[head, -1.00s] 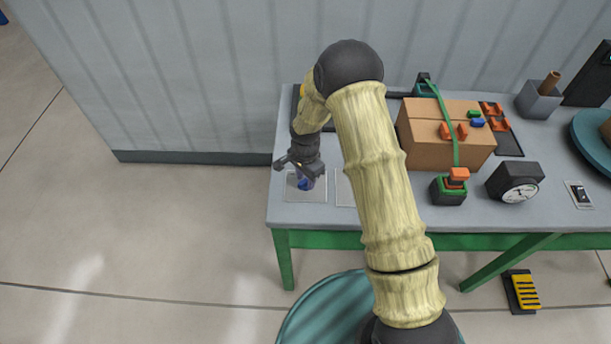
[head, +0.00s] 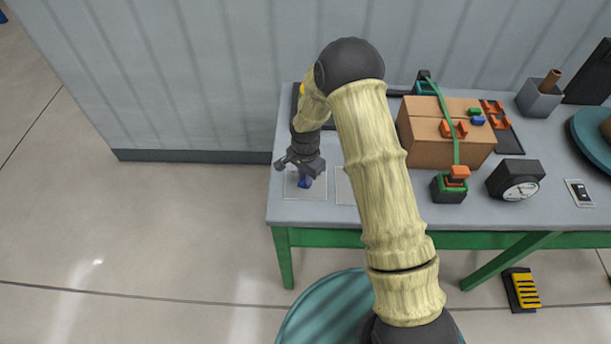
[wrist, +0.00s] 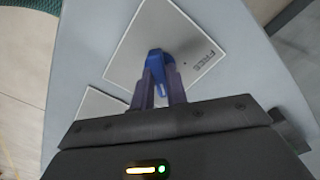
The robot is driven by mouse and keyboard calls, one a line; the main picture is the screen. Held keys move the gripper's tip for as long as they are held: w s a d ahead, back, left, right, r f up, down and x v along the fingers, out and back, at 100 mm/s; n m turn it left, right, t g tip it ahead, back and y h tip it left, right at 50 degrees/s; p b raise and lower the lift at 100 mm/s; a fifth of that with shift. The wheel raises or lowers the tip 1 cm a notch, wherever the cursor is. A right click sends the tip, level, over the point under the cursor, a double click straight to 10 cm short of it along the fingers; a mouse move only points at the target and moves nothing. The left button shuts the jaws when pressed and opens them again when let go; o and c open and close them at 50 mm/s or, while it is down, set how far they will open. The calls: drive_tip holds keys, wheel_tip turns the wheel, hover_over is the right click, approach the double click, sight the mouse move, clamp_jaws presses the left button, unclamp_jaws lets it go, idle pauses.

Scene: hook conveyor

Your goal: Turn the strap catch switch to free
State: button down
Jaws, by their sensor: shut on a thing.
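My gripper (head: 304,177) is at the left end of the table, shut on a small blue piece (wrist: 158,66). The blue piece is over a pale square plate (wrist: 140,38) whose printed letters seem to read FREE. I cannot tell whether the piece touches the plate or is fixed to it. A green strap (head: 446,118) crosses a brown carton (head: 421,136) down to a green and black catch (head: 449,189) with an orange top. A small black switch (head: 580,192) on a light plate lies at the right, far from my gripper; its setting is too small to read.
A second pale plate (head: 345,188) lies beside the first. A round dial gauge (head: 519,189) stands right of the catch. Orange, green and blue small pieces lie on and behind the carton. A grey holder (head: 538,103) stands at the back right. The wall is close behind the table.

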drive_tip(key=n+b, duration=0.1)
drive_tip(key=n, duration=0.3)
drive_tip(key=shift+n+b, duration=0.3)
drive_tip(key=shift+b, duration=0.05)
drive_tip(key=n+b, duration=0.1)
drive_tip(key=n, duration=0.2)
drive_tip(key=shift+n, duration=0.3)
drive_tip(key=n, duration=0.4)
drive_tip(key=shift+n, duration=0.3)
drive_tip(key=shift+r+n, duration=0.1)
drive_tip(key=shift+n, duration=2)
drive_tip(key=c, duration=1.4)
unclamp_jaws()
